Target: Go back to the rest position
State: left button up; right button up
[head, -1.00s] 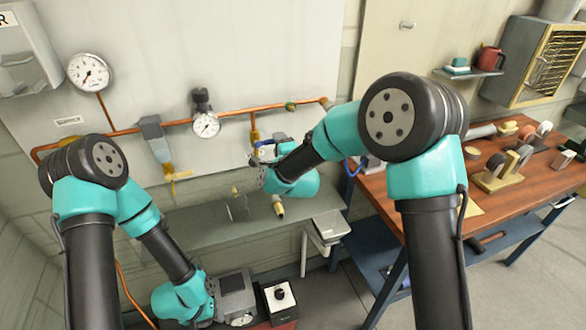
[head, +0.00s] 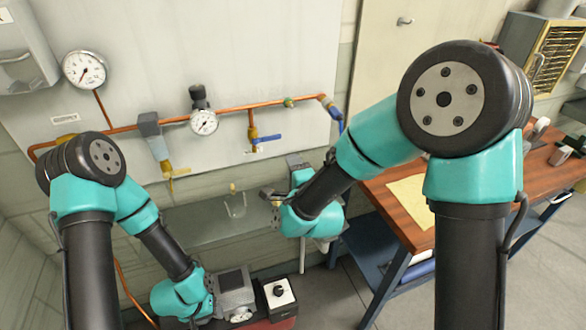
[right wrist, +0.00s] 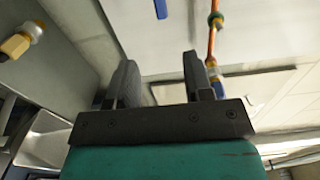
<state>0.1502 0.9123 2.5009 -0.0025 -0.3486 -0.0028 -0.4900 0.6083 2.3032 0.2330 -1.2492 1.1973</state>
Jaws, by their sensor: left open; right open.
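My left arm comes down on the left of the head view, and its teal wrist ends low beside a grey boxy device. My left gripper (head: 208,306) is open at that device's left side; its fingertips are hard to make out, and I cannot tell whether they touch it. My right gripper (head: 269,197) is open and empty in the air before the wall, above the grey shelf's right part. In the right wrist view its two dark fingers (right wrist: 160,80) stand apart with nothing between them.
The grey shelf (head: 190,228) is below. The grey device (head: 236,285) and a black-knobbed box (head: 279,293) stand low. A wooden workbench (head: 405,215) is at right.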

dwell(0.3)
jog(key=s+d+f+n+g+h, duration=0.1)
jog(key=s+d+f+n+g, duration=0.25)
jog(key=f, duration=0.65)
jog(key=s+d+f+n+g, duration=0.1)
jog(key=d+f+n+g, duration=0.25)
jog(key=d+f, duration=0.55)
jog(key=s+d+f+n+g, duration=0.3)
jog(key=s+f+g, duration=0.1)
jog(key=s+f, duration=0.4)
jog(key=s+d+f+n+g, duration=0.3)
jog(key=s+f+g, duration=0.2)
jog(key=s+f, duration=0.4)
jog(key=shift+s+f+g, duration=0.25)
jog(key=shift+s+g, duration=0.05)
jog(key=shift+s, duration=0.4)
jog(key=shift+d, duration=0.1)
